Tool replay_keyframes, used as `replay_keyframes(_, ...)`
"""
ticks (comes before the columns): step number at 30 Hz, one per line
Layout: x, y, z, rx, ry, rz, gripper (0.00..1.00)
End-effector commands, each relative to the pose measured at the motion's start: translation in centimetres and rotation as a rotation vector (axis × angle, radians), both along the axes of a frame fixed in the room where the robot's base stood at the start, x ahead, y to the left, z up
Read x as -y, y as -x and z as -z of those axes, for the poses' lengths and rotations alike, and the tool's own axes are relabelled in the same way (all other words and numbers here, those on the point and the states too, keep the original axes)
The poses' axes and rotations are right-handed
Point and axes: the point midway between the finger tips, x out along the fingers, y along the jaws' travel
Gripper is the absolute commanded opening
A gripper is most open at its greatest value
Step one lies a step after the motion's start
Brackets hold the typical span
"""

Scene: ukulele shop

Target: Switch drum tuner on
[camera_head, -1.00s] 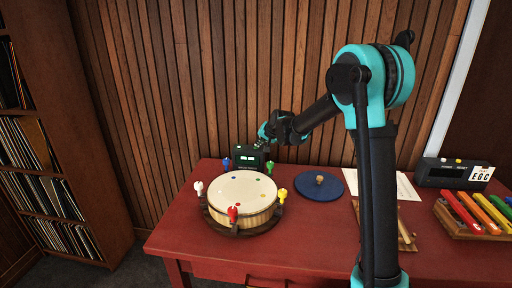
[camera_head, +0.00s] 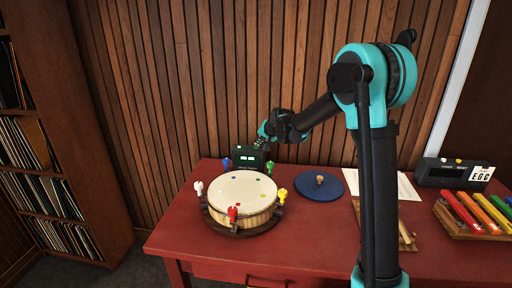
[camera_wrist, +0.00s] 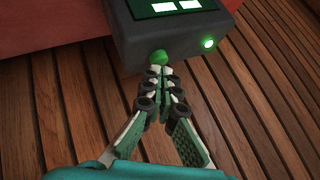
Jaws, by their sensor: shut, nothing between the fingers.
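The drum tuner (camera_head: 247,161) is a dark box behind the drum on the red table. Its two small display windows glow pale green. In the wrist view the tuner (camera_wrist: 150,28) fills the top, with a green button (camera_wrist: 158,57) and a brightly lit green lamp (camera_wrist: 208,43) on the face toward me. My gripper (camera_head: 263,143) is at the tuner's back, upper right side. In the wrist view my gripper (camera_wrist: 162,74) is shut and empty, its fingertips right at the green button; I cannot tell whether they touch it.
A round drum (camera_head: 241,197) with coloured pegs stands in front of the tuner. A blue disc (camera_head: 316,194) with a wooden knob lies to its right. Paper, a dark box (camera_head: 452,174) and coloured bars (camera_head: 474,213) are farther right. A slatted wall (camera_head: 190,90) is close behind.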

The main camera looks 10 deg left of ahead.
Motion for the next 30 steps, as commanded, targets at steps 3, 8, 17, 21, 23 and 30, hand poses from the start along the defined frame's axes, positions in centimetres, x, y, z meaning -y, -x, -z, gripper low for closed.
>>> replay_keyframes(3, 0.0, 0.0, -0.9, 0.0, 0.0, 0.0, 0.0)
replay_keyframes(8, 0.0, 0.0, -2.3, 0.0, 0.0, 0.0, 0.0)
replay_keyframes(17, 0.0, 0.0, -5.0, 0.0, 0.0, 0.0, 0.0)
replay_keyframes(21, 0.0, 0.0, -5.8, 0.0, 0.0, 0.0, 0.0)
replay_keyframes(23, 0.0, 0.0, -5.9, 0.001, 0.0, 0.001, 0.0)
replay_keyframes(30, 0.0, 0.0, -5.9, 0.001, 0.0, 0.001, 0.0)
